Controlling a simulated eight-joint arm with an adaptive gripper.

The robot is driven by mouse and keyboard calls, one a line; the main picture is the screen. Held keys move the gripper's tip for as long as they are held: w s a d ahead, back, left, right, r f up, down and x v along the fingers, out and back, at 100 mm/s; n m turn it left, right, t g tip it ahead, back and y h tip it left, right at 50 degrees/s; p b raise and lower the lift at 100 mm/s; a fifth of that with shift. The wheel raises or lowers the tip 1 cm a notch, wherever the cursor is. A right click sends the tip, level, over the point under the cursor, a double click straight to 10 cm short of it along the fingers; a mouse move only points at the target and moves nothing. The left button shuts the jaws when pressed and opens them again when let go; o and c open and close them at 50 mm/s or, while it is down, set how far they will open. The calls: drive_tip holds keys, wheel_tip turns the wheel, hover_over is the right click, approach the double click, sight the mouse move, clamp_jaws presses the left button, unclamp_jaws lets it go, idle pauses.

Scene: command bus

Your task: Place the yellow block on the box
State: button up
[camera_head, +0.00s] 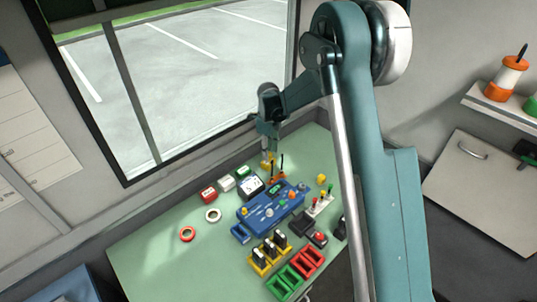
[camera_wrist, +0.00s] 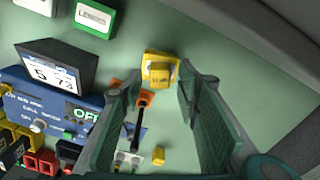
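A yellow box-like piece (camera_head: 267,163) stands at the far end of the table, below my gripper (camera_head: 268,150). In the wrist view this yellow piece (camera_wrist: 151,57) has a smaller labelled yellow part (camera_wrist: 161,76) at its front; I cannot tell whether that part is separate. My gripper (camera_wrist: 158,86) is open, its two green fingers apart on either side of the labelled part, with nothing visibly clamped.
The blue console (camera_head: 270,209) fills the table's middle. Red (camera_head: 208,195), white (camera_head: 226,184) and green (camera_head: 242,172) boxes line the window side, near a dark display (camera_head: 251,187). Black sticks on orange bases (camera_head: 277,178) stand close to my gripper. Red and green trays (camera_head: 285,282) lie in front.

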sight(270, 154)
wheel_tip(270, 154, up, 10)
idle(0.5)
drive_tip(key=shift+f, duration=0.1)
idle(0.4)
drive_tip(key=s+d+r+n+t, duration=0.2)
drive_tip(key=s+d+r+n, duration=0.3)
drive_tip(key=s+d+r, duration=0.4)
drive_tip(key=s+d+r+n+t, duration=0.1)
drive_tip(key=s+d+r+n, duration=0.45)
drive_tip(key=s+r, duration=0.55)
drive_tip(key=s+d+n+t, duration=0.1)
drive_tip(key=s+d+n, duration=0.2)
drive_tip(key=s, duration=0.6)
drive_tip(key=s+d+f+n+t, duration=0.1)
drive_tip(key=s+d+n, duration=0.3)
drive_tip(key=s, duration=0.5)
drive_tip(key=s+d+n+t, duration=0.2)
drive_tip(key=s+d+n, duration=0.2)
drive_tip(key=s, duration=0.4)
drive_tip(key=shift+s+f+n, duration=0.2)
drive_tip(key=shift+s+n, duration=0.2)
drive_tip(key=shift+n, duration=0.05)
